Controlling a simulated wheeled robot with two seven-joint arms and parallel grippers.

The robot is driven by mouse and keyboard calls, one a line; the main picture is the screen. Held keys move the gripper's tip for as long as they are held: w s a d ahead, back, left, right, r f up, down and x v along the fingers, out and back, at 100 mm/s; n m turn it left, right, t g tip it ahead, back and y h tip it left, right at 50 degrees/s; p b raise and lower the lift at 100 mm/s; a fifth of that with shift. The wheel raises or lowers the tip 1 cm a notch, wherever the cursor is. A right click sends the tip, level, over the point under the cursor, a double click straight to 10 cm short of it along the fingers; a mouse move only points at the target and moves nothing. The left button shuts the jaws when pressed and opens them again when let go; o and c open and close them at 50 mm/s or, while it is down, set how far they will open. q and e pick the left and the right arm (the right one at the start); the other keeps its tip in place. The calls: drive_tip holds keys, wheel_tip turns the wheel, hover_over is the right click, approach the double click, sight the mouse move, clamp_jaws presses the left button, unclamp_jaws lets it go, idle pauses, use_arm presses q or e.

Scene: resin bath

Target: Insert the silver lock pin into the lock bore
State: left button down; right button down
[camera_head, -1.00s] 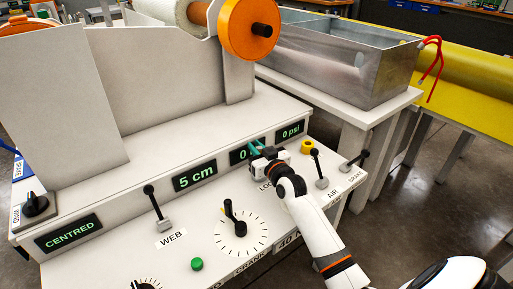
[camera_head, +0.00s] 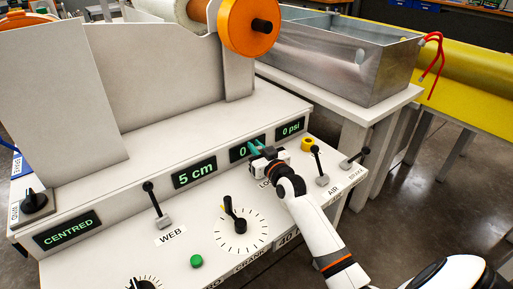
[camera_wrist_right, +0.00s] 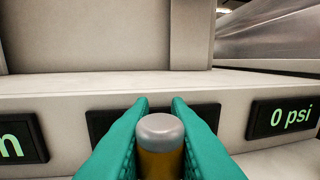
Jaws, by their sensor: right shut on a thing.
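My right gripper (camera_head: 257,149) reaches over the right part of the sloped control panel, by the label that starts "LO". In the wrist view its teal fingers (camera_wrist_right: 160,125) are shut around a pin (camera_wrist_right: 161,128) with a rounded silver top and a golden-brown body below. The pin stands roughly upright between the fingers in that view. Its lower end is hidden, so I cannot tell whether it touches the panel or sits in a hole. The lock bore is not visible; the gripper and arm cover that area. My left gripper is out of view.
Displays stand behind the gripper, including "5 cm" (camera_head: 194,173) and "0 psi" (camera_head: 290,129). The crank (camera_head: 233,212) and WEB lever (camera_head: 157,205) are to the left.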

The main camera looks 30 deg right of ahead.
drive_tip(key=c, duration=1.3)
unclamp_jaws()
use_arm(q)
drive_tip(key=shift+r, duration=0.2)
use_arm(e)
drive_tip(key=s, duration=0.4)
drive_tip(key=s+p, duration=0.1)
drive_tip(key=s, duration=0.3)
drive_tip(key=s+a, duration=0.1)
drive_tip(key=s, duration=0.3)
drive_tip(key=shift+p, duration=0.3)
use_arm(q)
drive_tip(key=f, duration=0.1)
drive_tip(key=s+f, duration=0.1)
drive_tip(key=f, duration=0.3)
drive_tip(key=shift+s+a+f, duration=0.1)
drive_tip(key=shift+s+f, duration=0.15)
